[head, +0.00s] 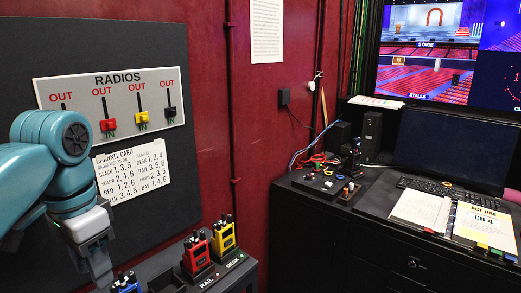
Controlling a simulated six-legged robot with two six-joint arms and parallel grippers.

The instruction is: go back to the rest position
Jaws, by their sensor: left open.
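My left arm comes in from the left edge, in front of the dark wall panel (160,60). My left gripper (103,273) points down near the bottom left, with its jaws open. I see nothing held in it. It is beside and above a blue radio (126,284) at the bottom edge, and I cannot tell whether they touch. My right gripper is out of view.
A red radio (195,253) and a yellow radio (223,236) stand on a dark shelf. Above hang the RADIOS board (130,80) and a channel card (132,172). A desk (375,195) with button box (325,186), keyboard (445,188) and screens stands right.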

